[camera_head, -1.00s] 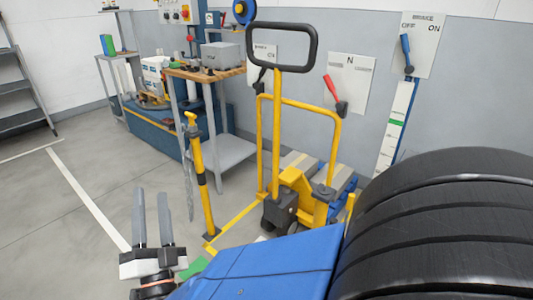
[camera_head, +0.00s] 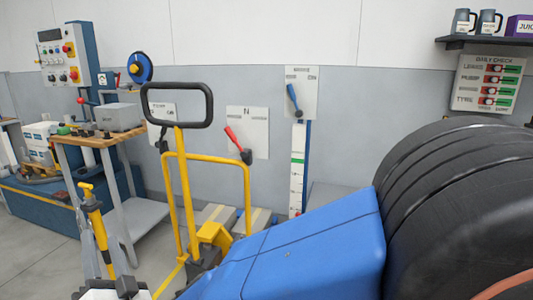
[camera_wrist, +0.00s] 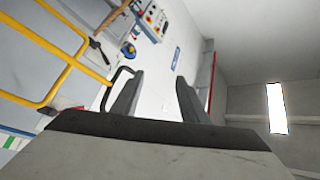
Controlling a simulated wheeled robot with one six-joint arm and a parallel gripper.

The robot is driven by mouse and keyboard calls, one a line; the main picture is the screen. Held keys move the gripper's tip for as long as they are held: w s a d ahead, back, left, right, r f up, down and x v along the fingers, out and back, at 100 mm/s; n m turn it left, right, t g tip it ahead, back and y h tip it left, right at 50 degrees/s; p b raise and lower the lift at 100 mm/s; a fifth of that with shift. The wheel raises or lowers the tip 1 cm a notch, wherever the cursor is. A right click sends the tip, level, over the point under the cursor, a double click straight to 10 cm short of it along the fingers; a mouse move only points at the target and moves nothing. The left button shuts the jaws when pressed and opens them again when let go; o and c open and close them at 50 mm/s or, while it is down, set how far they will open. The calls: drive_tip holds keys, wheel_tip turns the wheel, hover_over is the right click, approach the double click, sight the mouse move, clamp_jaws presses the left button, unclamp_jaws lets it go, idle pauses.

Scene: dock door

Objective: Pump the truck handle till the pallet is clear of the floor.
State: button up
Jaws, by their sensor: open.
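The truck handle is a black loop (camera_head: 178,124) on a yellow pole (camera_head: 185,185), standing upright in front of the yellow frame of the pallet truck (camera_head: 247,195). In the wrist view, the black loop (camera_wrist: 107,92) shows just left of the left finger. My gripper (camera_head: 106,255) is low at the left in the head view, left of the truck, open and empty. Its two spread fingers also show in the wrist view (camera_wrist: 158,95). Pale pallet boards (camera_head: 218,214) lie behind the truck. My arm hides their lower part, so I cannot tell their floor gap.
A yellow post (camera_head: 96,218) stands by my gripper, in front of a wooden-topped bench (camera_head: 98,141). A red lever (camera_head: 233,138), a blue lever (camera_head: 293,96) and a striped scale (camera_head: 298,170) are on the back wall. A shelf with mugs (camera_head: 470,40) is at upper right.

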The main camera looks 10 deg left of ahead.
drive_tip(key=w+d+r+n+g+h, duration=0.2)
drive_tip(key=w+d+h, duration=0.4)
drive_tip(key=w+d, duration=1.7)
drive_tip(key=d+f+g+h, duration=0.1)
drive_tip(key=d+f+h, duration=0.1)
drive_tip(key=d, duration=0.9)
drive_tip(key=d+f+g+h, duration=0.1)
drive_tip(key=d+f+h, duration=0.1)
drive_tip(key=d, duration=0.9)
drive_tip(key=s+d+f+m+g+h, duration=0.1)
drive_tip(key=s+d+f+g+h, duration=0.1)
drive_tip(key=s+d, duration=0.8)
drive_tip(key=s+d+f+m+g+h, duration=0.1)
drive_tip(key=s+d+f+g+h, duration=0.2)
drive_tip(key=s+d+f, duration=0.3)
drive_tip(key=s+d+h, duration=0.1)
drive_tip(key=s+d, duration=0.4)
drive_tip(key=d, duration=0.6)
drive_tip(key=shift+d+h, duration=0.4)
